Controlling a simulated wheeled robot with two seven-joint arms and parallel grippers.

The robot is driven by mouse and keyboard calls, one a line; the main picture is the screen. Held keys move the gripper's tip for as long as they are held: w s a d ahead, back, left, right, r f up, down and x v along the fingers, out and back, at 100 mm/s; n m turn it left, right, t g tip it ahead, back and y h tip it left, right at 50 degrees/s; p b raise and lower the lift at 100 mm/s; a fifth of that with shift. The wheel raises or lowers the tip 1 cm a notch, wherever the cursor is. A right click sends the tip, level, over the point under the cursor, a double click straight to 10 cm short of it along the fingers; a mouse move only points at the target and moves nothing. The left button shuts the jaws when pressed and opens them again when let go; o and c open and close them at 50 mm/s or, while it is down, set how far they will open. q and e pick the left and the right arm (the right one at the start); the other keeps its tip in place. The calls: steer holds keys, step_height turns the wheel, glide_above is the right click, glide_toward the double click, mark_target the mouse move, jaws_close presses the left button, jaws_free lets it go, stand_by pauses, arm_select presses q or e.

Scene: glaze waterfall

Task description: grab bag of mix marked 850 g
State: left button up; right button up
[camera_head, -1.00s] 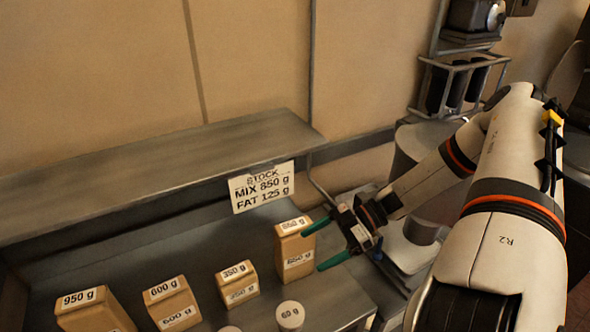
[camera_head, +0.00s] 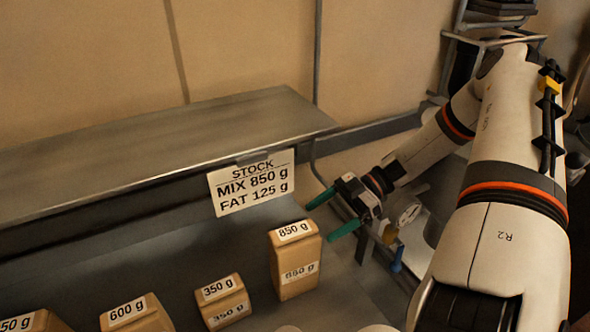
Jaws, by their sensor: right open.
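The tan bag of mix marked 850 g (camera_head: 296,268) stands upright on the grey counter, right of the other bags. Its label shows on the top and front. My right gripper (camera_head: 320,221) is open, with two green fingers pointing left. It appears just above and right of the bag's top, and nothing is between the fingers. I cannot tell the exact depth gap to the bag. A stock sign (camera_head: 251,184) behind reads MIX 850 g and FAT 125 g. My left gripper is not in view.
A 350 g bag (camera_head: 222,301), a 600 g bag (camera_head: 136,314) and a partly cut-off bag (camera_head: 35,322) stand to the left. A metal shelf (camera_head: 150,145) overhangs the back of the counter (camera_head: 240,262). Bare counter surrounds the 850 g bag.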

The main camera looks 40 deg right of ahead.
mark_target(300, 234)
steer(key=x, duration=0.2)
steer(key=p+x, duration=0.1)
steer(key=x, duration=0.3)
steer(key=shift+s+a+r+p, duration=0.3)
steer(key=shift+a+r+p, duration=0.05)
steer(key=shift+a, duration=0.1)
steer(key=shift+w+a+f, duration=0.1)
steer(key=shift+w+a, duration=0.05)
steer(key=shift+a, duration=0.25)
jaws_close()
